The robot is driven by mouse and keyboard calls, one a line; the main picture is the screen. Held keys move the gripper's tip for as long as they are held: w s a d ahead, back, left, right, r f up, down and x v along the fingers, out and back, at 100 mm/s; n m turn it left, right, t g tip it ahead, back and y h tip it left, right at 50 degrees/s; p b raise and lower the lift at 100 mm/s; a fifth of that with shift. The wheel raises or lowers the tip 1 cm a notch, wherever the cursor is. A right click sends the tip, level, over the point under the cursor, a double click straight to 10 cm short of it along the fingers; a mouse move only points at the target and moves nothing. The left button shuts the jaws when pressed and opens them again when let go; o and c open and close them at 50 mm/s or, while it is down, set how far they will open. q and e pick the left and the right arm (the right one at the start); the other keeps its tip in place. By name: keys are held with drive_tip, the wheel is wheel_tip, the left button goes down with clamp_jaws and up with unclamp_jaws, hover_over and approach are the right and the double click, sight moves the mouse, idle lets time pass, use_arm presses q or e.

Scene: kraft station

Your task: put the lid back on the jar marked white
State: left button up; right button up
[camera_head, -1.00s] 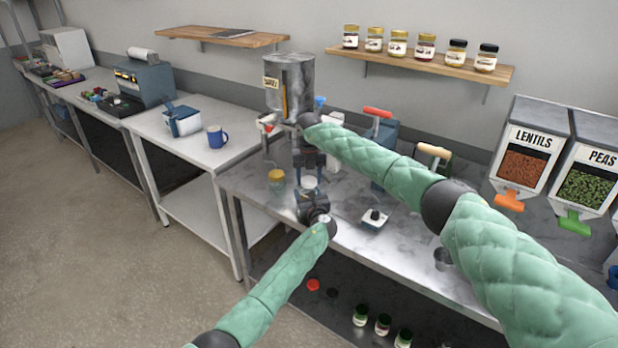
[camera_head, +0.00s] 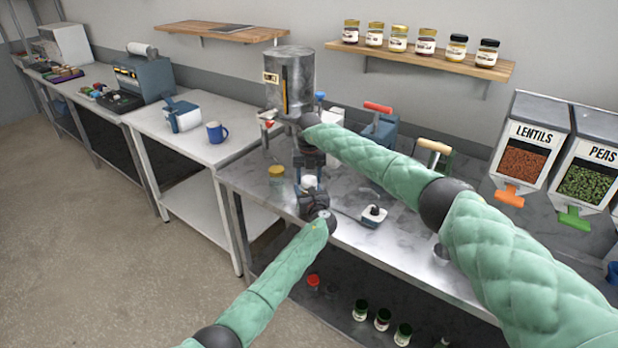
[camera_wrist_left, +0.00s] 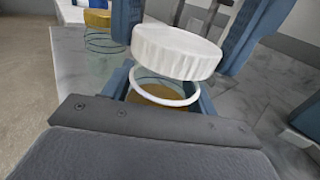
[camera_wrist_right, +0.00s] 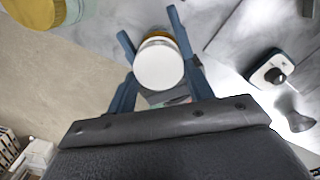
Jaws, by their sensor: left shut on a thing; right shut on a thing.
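The white lid (camera_wrist_left: 178,52) is held between the blue fingers of my right gripper (camera_wrist_left: 195,28). It hangs tilted just above the open jar, with a gap showing at the near side. The jar (camera_wrist_left: 160,97) has a white rim and amber-brown contents, and my left gripper (camera_wrist_left: 163,90) is shut around it. In the head view the lid (camera_head: 309,182) shows above my left gripper (camera_head: 313,200), and the jar is mostly hidden. In the right wrist view the lid (camera_wrist_right: 159,66) covers most of the jar. I cannot read the jar's marking.
A yellow-lidded jar (camera_head: 277,175) stands left of my grippers on the metal counter (camera_head: 345,235). A small device with a black knob (camera_head: 374,215) stands to the right. A metal dispenser (camera_head: 290,80) stands behind. Several jars line the wall shelf (camera_head: 480,68).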

drive_tip(key=shift+f, duration=0.55)
use_arm(q)
clamp_jaws()
use_arm(e)
drive_tip(key=m, duration=0.7)
drive_tip(key=shift+a, duration=0.25)
drive_tip(key=m, duration=0.7)
drive_tip(key=shift+w+a, duration=0.15)
drive_tip(key=shift+w, duration=0.1)
drive_tip(key=m, duration=0.7)
drive_tip(key=shift+w, duration=0.25)
use_arm(q)
drive_tip(key=shift+d, duration=0.1)
use_arm(e)
drive_tip(key=m, duration=0.3)
drive_tip(key=shift+w+m, duration=0.1)
drive_tip(key=shift+m, duration=0.3)
drive_tip(key=shift+a+m, duration=0.15)
drive_tip(key=shift+m, duration=0.95)
use_arm(q)
drive_tip(key=shift+s+d+f, duration=0.1)
use_arm(e)
drive_tip(key=shift+w+d+m, duration=0.15)
drive_tip(key=shift+d+m, duration=0.1)
drive_tip(key=shift+m, duration=0.85)
